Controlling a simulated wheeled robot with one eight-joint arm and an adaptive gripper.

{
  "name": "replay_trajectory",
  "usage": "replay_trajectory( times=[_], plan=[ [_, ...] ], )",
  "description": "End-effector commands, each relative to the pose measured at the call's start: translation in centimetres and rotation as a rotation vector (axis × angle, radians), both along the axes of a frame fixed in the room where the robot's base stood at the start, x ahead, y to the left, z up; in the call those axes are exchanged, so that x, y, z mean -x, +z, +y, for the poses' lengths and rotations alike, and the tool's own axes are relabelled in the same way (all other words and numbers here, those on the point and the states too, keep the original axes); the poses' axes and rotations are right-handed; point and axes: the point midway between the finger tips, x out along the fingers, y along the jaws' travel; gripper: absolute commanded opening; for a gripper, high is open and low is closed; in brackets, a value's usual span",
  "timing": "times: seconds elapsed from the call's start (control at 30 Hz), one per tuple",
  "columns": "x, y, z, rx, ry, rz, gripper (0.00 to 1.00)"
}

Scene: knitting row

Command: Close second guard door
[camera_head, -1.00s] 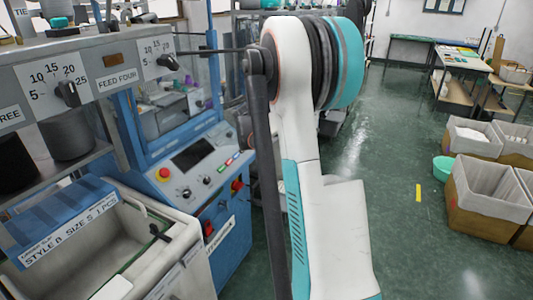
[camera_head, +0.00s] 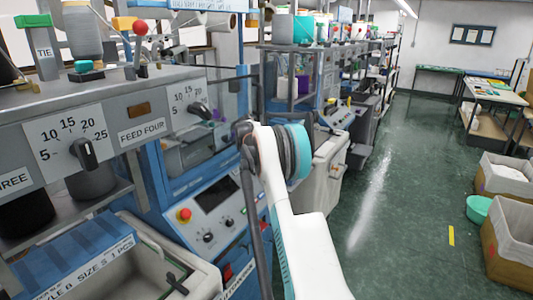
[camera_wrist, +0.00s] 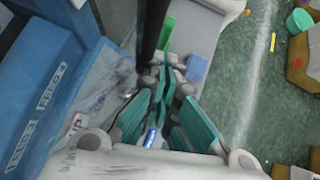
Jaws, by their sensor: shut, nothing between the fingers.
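The knitting machine on the left has a blue frame (camera_head: 148,165) around a clear panel (camera_head: 228,95), which looks like a guard door. I cannot tell which door is the second, or whether this one is fully closed. My gripper (camera_wrist: 160,92) shows in the wrist view with its teal fingers together and nothing held. A dark upright bar (camera_wrist: 152,35) stands just beyond the fingertips; contact cannot be told. In the head view my arm covers part of the machine, and the gripper cannot be made out.
A control panel (camera_head: 207,212) with a red button sits below the clear panel. Another machine row (camera_head: 345,110) runs behind. Cartons (camera_head: 505,240) and a teal tub (camera_head: 478,209) stand right. The green aisle floor (camera_head: 400,200) is open.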

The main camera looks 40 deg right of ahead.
Motion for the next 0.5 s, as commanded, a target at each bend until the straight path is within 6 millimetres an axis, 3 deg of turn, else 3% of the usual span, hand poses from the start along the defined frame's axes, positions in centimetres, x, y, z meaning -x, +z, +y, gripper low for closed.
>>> replay_trajectory(
  times=[0.2,0.5],
  plan=[
    [-2.0,0.0,-0.2,0.000,0.047,0.000,0.00],
    [-2.6,0.0,-0.2,0.000,0.063,-0.001,0.00]
  ],
)
